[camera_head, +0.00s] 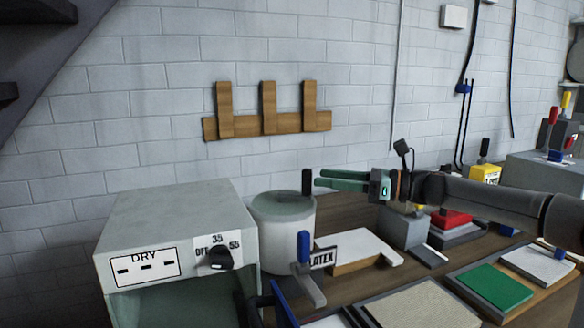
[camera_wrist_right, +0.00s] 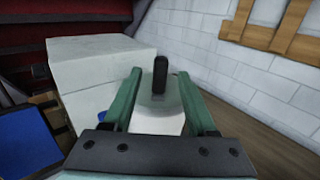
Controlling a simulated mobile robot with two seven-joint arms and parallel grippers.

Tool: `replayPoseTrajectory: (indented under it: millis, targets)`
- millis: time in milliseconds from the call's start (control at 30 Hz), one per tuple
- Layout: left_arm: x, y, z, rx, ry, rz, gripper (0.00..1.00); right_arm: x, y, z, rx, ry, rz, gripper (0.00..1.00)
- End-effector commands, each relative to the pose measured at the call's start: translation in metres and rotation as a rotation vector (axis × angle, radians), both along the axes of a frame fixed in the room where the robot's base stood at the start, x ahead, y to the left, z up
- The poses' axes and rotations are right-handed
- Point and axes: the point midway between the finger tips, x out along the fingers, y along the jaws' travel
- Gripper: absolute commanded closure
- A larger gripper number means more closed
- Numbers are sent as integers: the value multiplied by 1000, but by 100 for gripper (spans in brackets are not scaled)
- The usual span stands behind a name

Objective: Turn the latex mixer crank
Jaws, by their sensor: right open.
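The latex mixer (camera_head: 270,232) is a pale grey drum with a LATEX label (camera_head: 322,259), standing right of the dryer box. Its upright black crank handle (camera_head: 307,182) rises above the lid's right side. My right gripper (camera_head: 318,178), with green fingers, comes in from the right just beside the handle. In the right wrist view the handle (camera_wrist_right: 160,75) stands between the tips of the open right gripper (camera_wrist_right: 159,78), with a gap visible on both sides. The mixer's top (camera_wrist_right: 158,108) shows below it. I do not see my left gripper.
The dryer box (camera_head: 175,215) with a dial (camera_head: 220,257) stands close left of the mixer. A lever with a blue grip (camera_head: 304,247) is in front of the mixer. A white block (camera_head: 352,249), a green pad (camera_head: 492,286) and other items crowd the bench at right.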

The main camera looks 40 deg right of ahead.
Motion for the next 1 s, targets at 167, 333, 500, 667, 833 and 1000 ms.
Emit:
replayPoseTrajectory:
  millis: [167,333,500,667,833,1000]
  targets:
    - [-2,12,19,15,-6,21,50,19,13,6,6,0,4,43]
    - [-11,23,28,26,1,43,50,32,19,7,8,-5,-3,43]
    - [-13,23,44,26,6,44,50,45,28,7,7,-5,-2,43]
    - [-12,21,58,22,2,44,50,58,36,4,5,-4,-3,43]
    - [-10,21,65,20,-1,43,50,67,41,2,3,-1,-3,43]
    - [-9,20,66,20,-2,43,50,70,44,1,1,-2,-3,43]
